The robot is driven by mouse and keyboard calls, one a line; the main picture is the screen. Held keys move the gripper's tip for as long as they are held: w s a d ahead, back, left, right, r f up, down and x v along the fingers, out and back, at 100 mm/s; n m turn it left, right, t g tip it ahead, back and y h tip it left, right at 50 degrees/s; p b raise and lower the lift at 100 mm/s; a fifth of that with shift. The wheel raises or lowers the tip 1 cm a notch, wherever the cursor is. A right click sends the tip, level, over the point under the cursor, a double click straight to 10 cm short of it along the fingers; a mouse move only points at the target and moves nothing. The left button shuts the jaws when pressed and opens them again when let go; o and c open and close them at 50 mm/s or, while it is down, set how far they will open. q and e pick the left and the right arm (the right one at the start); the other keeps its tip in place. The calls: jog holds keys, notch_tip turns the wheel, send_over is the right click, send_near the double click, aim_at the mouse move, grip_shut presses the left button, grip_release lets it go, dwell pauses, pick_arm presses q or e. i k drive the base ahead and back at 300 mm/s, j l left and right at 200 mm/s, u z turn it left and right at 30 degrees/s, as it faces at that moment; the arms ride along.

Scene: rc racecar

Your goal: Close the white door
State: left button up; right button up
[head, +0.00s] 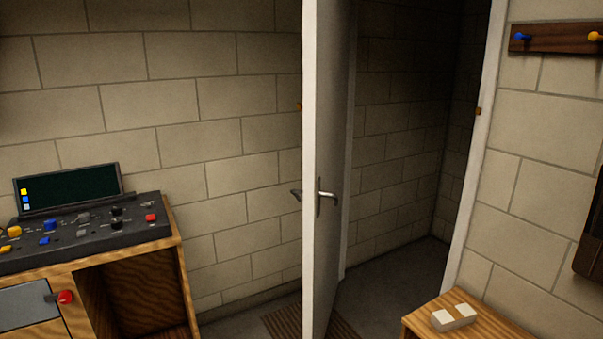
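The white door (335,120) stands open in the middle of the head view, seen nearly edge-on. Its bright narrow edge faces me and its shaded face is turned to the right. A metal lever handle (327,195) sits on that face, and part of a second lever (296,193) shows on the other side. The white door frame (473,150) is to the right, with a dark opening between door and frame. Neither of my grippers is in view.
A wooden desk (182,285) with a control panel (90,228) and dark screen stands at the left. A low wooden table (490,330) with a small white block (455,317) is at the lower right. A peg rack (556,38) hangs on the right wall. A striped mat (283,322) lies under the door.

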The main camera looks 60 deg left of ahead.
aim_at(326, 24)
jog(key=k+j+u, duration=0.15)
jog(key=j+u, duration=0.3)
jog(key=j, duration=1.1)
jog(key=i+j+u, duration=0.1)
jog(key=j+u, duration=0.3)
jog(key=j, duration=1.1)
